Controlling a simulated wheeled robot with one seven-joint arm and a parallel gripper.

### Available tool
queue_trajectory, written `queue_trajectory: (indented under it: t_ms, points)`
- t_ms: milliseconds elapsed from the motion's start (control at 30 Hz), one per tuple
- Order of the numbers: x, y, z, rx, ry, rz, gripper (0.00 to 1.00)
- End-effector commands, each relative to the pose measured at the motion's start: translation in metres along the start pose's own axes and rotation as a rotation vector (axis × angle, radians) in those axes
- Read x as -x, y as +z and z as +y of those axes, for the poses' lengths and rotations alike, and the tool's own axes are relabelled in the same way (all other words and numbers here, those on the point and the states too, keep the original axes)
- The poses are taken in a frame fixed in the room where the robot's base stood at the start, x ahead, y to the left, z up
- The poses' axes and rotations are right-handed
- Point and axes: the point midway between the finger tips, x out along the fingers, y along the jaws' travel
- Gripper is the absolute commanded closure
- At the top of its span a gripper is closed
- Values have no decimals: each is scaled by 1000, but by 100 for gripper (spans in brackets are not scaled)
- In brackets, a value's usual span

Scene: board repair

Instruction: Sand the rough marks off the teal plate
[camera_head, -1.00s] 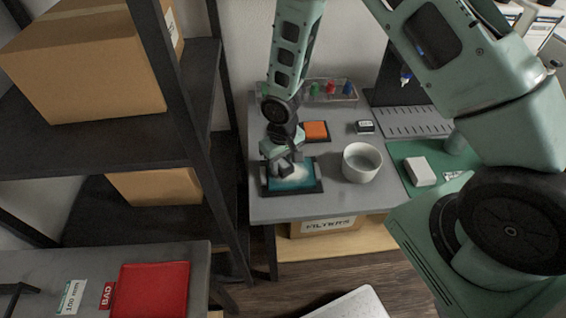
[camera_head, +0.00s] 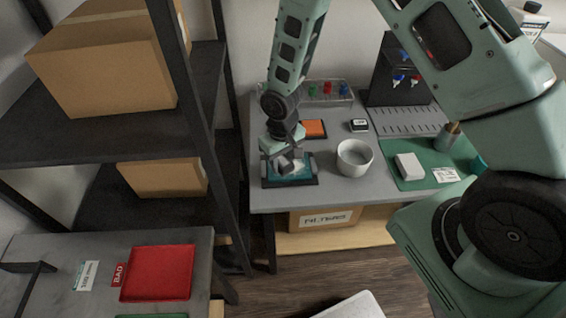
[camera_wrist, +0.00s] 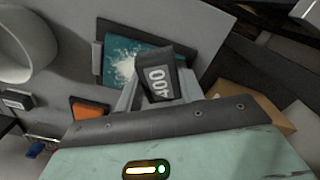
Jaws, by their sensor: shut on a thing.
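The teal plate (camera_head: 306,172) lies in a dark frame on the grey table; it also shows in the wrist view (camera_wrist: 118,72). A whitish rough patch (camera_wrist: 124,66) shows near its middle. My gripper (camera_head: 288,162) is over the plate, pointing down. I cannot tell whether the block touches the plate.
A white bowl (camera_head: 354,158) stands to the right of the plate. An orange pad (camera_head: 314,128) lies behind it, with a small black-and-white box (camera_head: 358,125) to its right. A green mat (camera_head: 410,180) holds a white block (camera_head: 409,166). A dark shelf (camera_head: 200,130) stands close on the left.

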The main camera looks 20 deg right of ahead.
Motion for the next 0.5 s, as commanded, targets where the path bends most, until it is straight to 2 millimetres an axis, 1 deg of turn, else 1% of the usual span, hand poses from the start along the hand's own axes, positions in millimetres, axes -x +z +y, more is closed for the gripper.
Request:
queue_trajectory:
  t_ms: [33, 300, 500]
  points:
    - [9, -1, 0, -1, 0, 1, 87]
    - [32, -4, 0, 0, 0, 1, 87]
    - [36, -5, 0, 0, 0, 0, 87]
